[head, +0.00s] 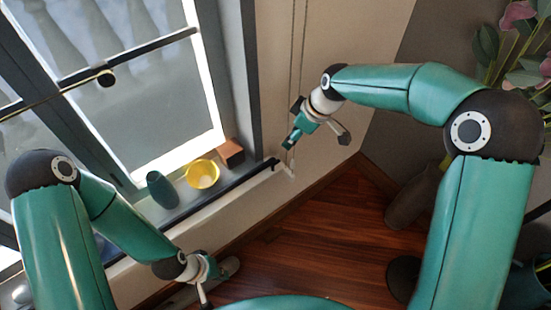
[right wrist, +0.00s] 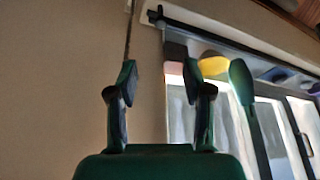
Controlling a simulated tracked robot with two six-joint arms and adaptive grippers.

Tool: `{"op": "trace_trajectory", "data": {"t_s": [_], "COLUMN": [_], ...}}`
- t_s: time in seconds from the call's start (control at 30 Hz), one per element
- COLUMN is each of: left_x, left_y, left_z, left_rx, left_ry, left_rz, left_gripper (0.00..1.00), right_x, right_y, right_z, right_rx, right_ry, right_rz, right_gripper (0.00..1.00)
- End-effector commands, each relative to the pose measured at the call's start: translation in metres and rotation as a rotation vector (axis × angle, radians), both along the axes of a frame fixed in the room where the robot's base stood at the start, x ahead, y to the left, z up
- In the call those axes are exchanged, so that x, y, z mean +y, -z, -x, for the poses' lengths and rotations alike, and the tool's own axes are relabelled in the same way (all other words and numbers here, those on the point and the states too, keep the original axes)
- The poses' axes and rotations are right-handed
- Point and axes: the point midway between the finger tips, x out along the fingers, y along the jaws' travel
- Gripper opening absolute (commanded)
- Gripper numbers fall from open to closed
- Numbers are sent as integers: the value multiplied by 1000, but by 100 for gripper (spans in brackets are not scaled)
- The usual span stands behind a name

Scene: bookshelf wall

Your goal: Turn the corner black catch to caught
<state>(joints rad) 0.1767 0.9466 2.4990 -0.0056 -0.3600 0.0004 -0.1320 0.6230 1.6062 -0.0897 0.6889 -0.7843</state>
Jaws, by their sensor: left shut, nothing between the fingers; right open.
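A small black piece (head: 275,163) at the wall end of the dark sill rail looks like the corner catch. In the right wrist view it seems to be the dark piece (right wrist: 155,17) near the top, beyond my fingers. Which way it is turned is too small to tell. My right gripper (head: 317,134) is open and empty in front of the wall, to the upper right of the black piece and apart from it. Its two fingers (right wrist: 160,76) stand apart in the right wrist view. My left gripper (head: 207,285) is shut and empty, low, below the sill.
A yellow bowl (head: 202,174), a dark green vase (head: 162,190) and a terracotta block (head: 230,152) stand on the window sill. A thin cord (head: 293,75) hangs down the wall by my right gripper. A black knob (head: 106,77) is on the window. Plants (head: 525,60) stand at the right.

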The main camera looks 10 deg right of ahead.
Motion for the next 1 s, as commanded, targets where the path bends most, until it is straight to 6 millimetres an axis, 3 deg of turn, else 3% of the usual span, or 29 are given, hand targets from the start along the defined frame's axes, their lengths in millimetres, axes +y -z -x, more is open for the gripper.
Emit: {"op": "trace_trajectory", "data": {"t_s": [0.6, 0.8, 1.0], "left_x": [0, 0, 0], "left_y": [-7, -9, -9], "left_z": [0, 0, 0], "left_rx": [0, 0, 0], "left_ry": [0, 0, 0], "left_rz": [0, 0, 0], "left_gripper": [0, 0, 0], "right_x": [38, 45, 47], "right_y": [116, 137, 143], "right_z": [-26, -32, -34], "right_rx": [7, 3, 2], "right_ry": [0, 1, 2], "right_rz": [0, 0, 0], "right_gripper": [50, 50, 50]}}
